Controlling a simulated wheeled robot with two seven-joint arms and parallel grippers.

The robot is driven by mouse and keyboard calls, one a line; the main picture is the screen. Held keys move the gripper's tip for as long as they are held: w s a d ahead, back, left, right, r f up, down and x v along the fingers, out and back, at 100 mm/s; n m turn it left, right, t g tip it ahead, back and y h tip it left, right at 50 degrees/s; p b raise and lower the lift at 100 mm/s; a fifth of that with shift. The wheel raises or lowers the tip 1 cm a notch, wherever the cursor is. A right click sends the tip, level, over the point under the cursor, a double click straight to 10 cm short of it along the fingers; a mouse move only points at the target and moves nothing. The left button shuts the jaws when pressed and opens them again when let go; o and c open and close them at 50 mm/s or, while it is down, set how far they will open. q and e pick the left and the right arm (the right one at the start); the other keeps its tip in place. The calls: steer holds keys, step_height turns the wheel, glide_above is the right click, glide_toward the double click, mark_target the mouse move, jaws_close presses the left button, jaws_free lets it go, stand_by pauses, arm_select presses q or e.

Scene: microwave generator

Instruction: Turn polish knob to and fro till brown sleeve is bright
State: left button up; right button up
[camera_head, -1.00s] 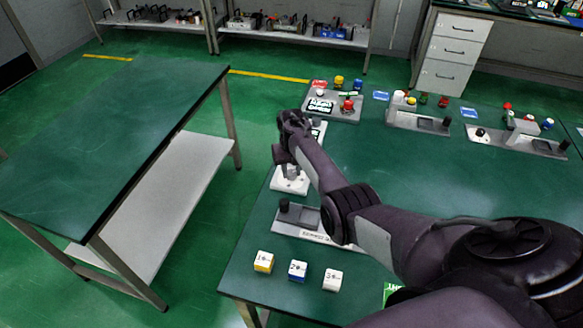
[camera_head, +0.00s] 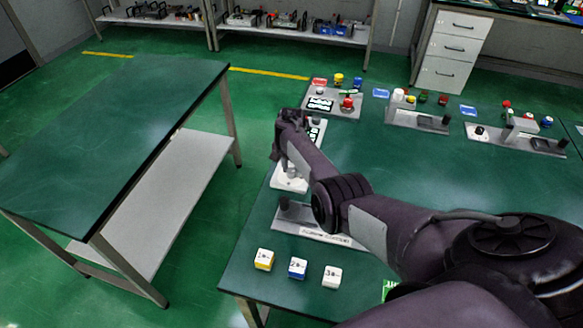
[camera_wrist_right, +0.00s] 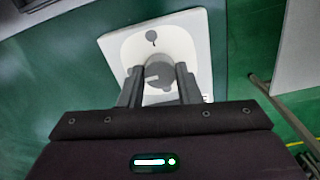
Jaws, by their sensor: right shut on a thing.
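The grey round knob (camera_wrist_right: 158,76) sits on a white plate (camera_wrist_right: 196,42) in the right wrist view. My right gripper (camera_wrist_right: 159,80) is shut on the knob, with one dark finger on each side of it. A small dark round mark lies on the plate beyond the knob. In the head view my right gripper (camera_head: 287,166) points down at the white unit (camera_head: 290,184) near the table's left edge, and the arm hides part of it. I cannot make out the brown sleeve. My left gripper is not in view.
A grey fixture with a dark post (camera_head: 284,203) stands just in front of the unit, partly behind my arm. More fixtures stand at the back. A second table (camera_head: 120,130) is at left.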

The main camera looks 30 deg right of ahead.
mark_target(291, 170)
stand_by(0.5)
steer(key=o, duration=1)
steer(key=shift+c, duration=0.2)
steer(key=shift+r, duration=0.1)
step_height(291, 170, up, 8)
steer(key=shift+f, duration=0.25)
